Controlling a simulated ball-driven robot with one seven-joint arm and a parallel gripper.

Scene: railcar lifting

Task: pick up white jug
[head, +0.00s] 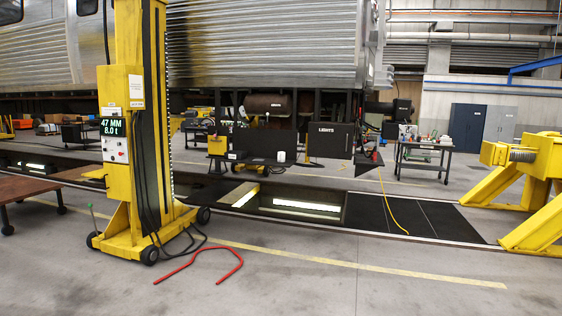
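No white jug can be made out clearly. A small white object (281,157) shows far off beside the dark panels under the railcar, too small to identify. Pale items (408,131) stand on a workbench (424,146) at the right, also too small to tell apart. My gripper is not in view.
A yellow lifting jack (133,110) on wheels stands at left, with a red bar (205,264) on the floor before it. A lit floor pit (305,207) and dark plates cross the middle. A yellow stand (535,180) is at right.

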